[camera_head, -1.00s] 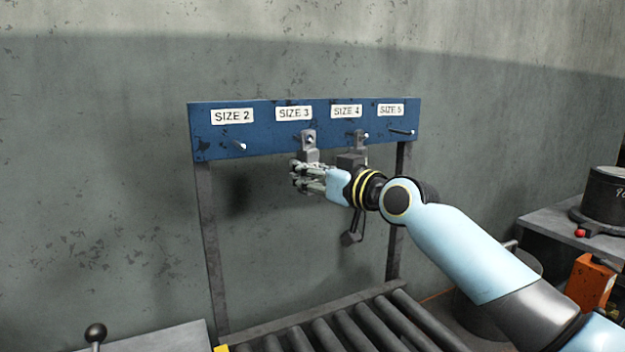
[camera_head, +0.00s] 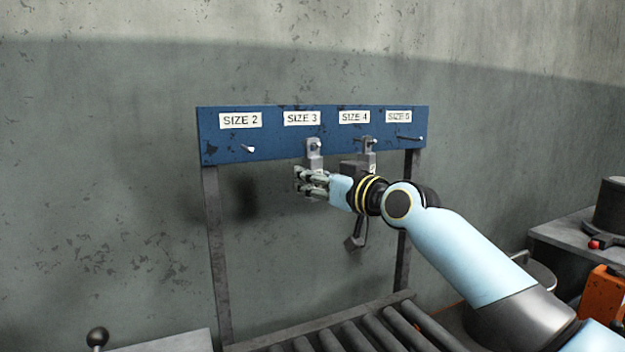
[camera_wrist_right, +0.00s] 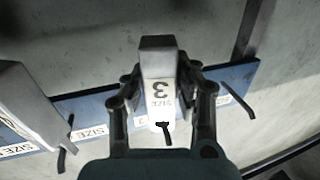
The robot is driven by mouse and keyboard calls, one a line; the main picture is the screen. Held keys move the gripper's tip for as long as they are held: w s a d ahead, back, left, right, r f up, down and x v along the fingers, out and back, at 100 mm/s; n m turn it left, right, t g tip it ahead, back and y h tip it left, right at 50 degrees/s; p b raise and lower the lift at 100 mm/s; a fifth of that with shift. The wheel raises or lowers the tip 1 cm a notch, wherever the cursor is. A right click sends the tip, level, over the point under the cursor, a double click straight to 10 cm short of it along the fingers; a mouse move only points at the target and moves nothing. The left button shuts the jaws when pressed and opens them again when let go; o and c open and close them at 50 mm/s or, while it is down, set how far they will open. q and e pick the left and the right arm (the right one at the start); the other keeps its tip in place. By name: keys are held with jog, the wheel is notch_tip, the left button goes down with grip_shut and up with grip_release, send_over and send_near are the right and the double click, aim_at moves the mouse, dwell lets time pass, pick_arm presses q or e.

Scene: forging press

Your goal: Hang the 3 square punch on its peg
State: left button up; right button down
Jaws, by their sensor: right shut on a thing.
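The size 3 punch is a grey metal block with a white "SIZE 3" label (camera_wrist_right: 160,92) and a flat hanging tab (camera_head: 312,158). My right gripper (camera_head: 300,182) is shut on the block, just below the blue board; its fingers flank the punch in the right wrist view (camera_wrist_right: 162,98). The tab is up at the peg under the SIZE 3 sign (camera_head: 301,118). The peg's pale tip (camera_head: 316,144) shows at the tab's hole, so the tab appears to be around the peg. How far it is seated I cannot tell. My left gripper is not in view.
Another punch (camera_head: 354,243) hangs under the SIZE 4 sign, close to my right wrist and partly hidden by it. The SIZE 2 peg (camera_head: 247,149) and SIZE 5 peg (camera_head: 411,138) are bare. A roller conveyor (camera_head: 345,331) lies below the rack.

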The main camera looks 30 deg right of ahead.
jog(key=shift+r, duration=0.1)
jog(key=c, duration=1)
grip_release()
jog(key=shift+o, duration=0.2)
jog(key=v, duration=1.2)
jog(key=shift+s, duration=0.1)
